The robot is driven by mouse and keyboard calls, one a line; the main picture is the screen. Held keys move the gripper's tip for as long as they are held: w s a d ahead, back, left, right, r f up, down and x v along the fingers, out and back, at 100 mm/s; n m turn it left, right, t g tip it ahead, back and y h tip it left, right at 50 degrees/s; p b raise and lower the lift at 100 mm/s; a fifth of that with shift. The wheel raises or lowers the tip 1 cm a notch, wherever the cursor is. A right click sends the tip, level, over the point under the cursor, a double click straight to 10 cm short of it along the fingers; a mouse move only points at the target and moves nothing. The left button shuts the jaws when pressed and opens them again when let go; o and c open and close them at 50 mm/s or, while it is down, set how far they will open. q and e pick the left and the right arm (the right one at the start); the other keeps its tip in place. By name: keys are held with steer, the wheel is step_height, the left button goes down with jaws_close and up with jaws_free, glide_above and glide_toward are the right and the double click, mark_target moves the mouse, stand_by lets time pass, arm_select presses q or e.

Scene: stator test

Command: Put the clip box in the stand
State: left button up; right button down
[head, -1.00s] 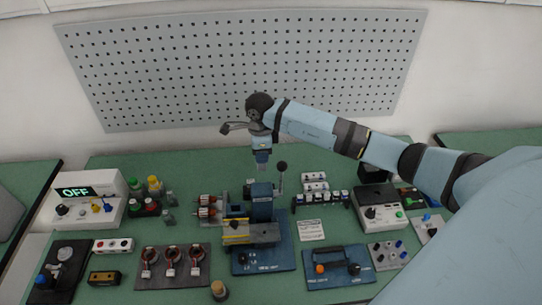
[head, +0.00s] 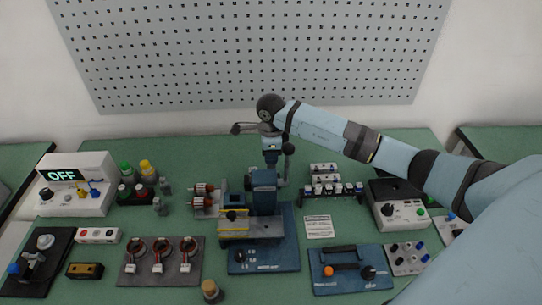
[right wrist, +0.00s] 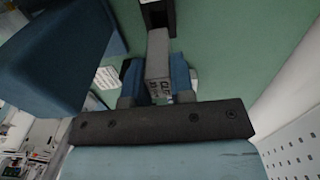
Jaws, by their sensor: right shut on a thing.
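My right gripper (head: 271,157) is low behind the blue bench press (head: 263,188) in the head view, pointing down. In the right wrist view its two blue fingers (right wrist: 157,76) are shut on the clip box (right wrist: 157,52), a narrow grey block with dark lettering on one face. A small black open-topped holder (right wrist: 158,14), which looks like the stand, is at the far end of the clip box. I cannot tell whether the box is inside it or only in line with it. The press hides the stand and box in the head view. My left gripper is out of view.
The press and its ball-tipped lever (head: 288,149) stand close to the gripper; a large blue body (right wrist: 58,45) fills the wrist view's upper left. A rack of small parts (head: 332,190) is to the right, bottles (head: 147,172) to the left. Green table behind is clear.

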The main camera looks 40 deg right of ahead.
mark_target(271, 166)
step_height(271, 166, down, 4)
steer(key=shift+r+b, duration=0.25)
steer(key=shift+b, duration=0.6)
steer(key=shift+r, duration=0.15)
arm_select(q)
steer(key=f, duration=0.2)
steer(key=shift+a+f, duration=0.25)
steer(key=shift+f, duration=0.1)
arm_select(e)
steer(key=shift+f, duration=0.25)
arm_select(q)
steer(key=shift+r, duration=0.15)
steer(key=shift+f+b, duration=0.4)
arm_select(e)
steer(key=shift+f, duration=0.2)
arm_select(q)
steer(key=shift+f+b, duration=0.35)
steer(key=shift+b, duration=0.05)
arm_select(e)
steer(key=shift+f, duration=0.45)
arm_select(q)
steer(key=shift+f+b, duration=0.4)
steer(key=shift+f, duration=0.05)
arm_select(e)
steer(key=shift+f, duration=0.5)
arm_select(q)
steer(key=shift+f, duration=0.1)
